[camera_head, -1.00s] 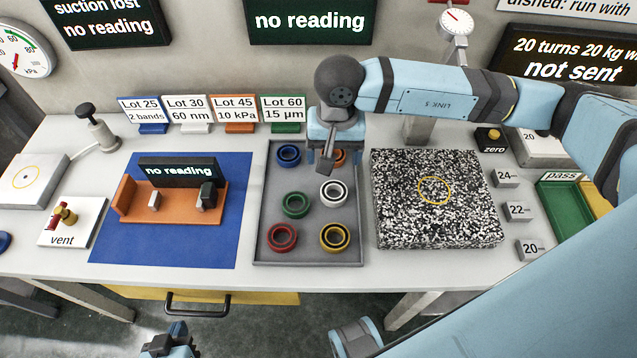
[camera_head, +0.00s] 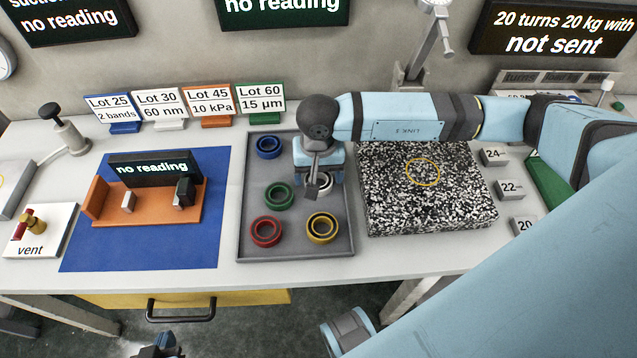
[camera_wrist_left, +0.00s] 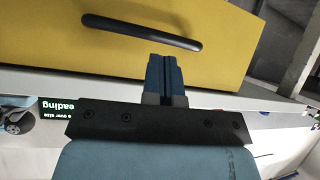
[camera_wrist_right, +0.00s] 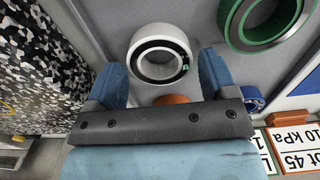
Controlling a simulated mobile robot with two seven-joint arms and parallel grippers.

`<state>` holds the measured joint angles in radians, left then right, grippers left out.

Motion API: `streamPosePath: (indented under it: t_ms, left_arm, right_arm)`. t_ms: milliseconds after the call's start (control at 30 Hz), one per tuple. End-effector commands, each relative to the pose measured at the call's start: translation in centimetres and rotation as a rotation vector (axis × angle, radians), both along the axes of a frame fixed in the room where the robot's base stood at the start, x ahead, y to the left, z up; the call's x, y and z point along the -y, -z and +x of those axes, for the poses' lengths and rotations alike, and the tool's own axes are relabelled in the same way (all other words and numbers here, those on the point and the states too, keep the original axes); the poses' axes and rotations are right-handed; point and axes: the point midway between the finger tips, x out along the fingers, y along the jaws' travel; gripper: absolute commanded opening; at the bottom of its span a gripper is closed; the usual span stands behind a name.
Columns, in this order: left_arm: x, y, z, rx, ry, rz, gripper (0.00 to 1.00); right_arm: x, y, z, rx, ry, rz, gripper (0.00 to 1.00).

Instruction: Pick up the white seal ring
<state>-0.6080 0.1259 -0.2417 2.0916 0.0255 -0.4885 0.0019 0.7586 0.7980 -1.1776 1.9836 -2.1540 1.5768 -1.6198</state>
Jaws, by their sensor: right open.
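The white seal ring (camera_head: 326,181) lies in the grey tray (camera_head: 246,235), mostly hidden behind my right gripper (camera_head: 312,190) in the head view. In the right wrist view the white ring (camera_wrist_right: 158,32) shows whole, dark inside, with a small green mark. My right gripper (camera_wrist_right: 162,68) is open and empty, its fingers to either side of the ring's near part in that view. I cannot tell its height above the ring. My left gripper (camera_wrist_left: 165,75) is shut and empty, low in front of the yellow drawer (camera_wrist_left: 235,40).
Green (camera_head: 279,197), blue (camera_head: 269,147), red (camera_head: 266,231) and yellow (camera_head: 321,228) rings share the tray. An orange ring (camera_wrist_right: 172,99) shows beside the white one in the right wrist view. A speckled plate (camera_head: 425,205) stands right of the tray, an orange fixture (camera_head: 150,208) left.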

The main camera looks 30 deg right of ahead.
Motion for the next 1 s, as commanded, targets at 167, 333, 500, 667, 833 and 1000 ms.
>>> streamPosePath:
  t_ms: [167,333,500,667,833,1000]
  left_arm:
    - [0.1,-0.3,0.2,0.013,0.001,-0.002,0.0]
    - [0.1,-0.3,0.1,0.011,0.001,-0.002,0.0]
    - [0.1,-0.1,0.0,0.008,0.001,-0.001,0.0]
    - [0.1,0.0,0.0,0.007,0.001,-0.001,0.0]
    - [0.1,-0.2,0.0,0.006,0.003,0.001,0.0]
    - [0.0,-0.9,-0.1,0.001,0.001,0.0,0.0]
  right_arm:
    - [0.0,1.2,0.0,0.001,0.0,0.0,0.78]
    - [0.0,1.1,0.0,0.001,0.0,0.0,0.69]
    - [0.0,1.1,0.0,0.001,0.0,0.0,0.4]
    - [0.0,1.1,0.0,0.001,0.0,0.0,0.4]
    - [0.0,0.5,0.1,0.001,0.001,0.0,0.4]
    - [0.1,-1.5,0.6,0.003,0.006,0.001,0.4]
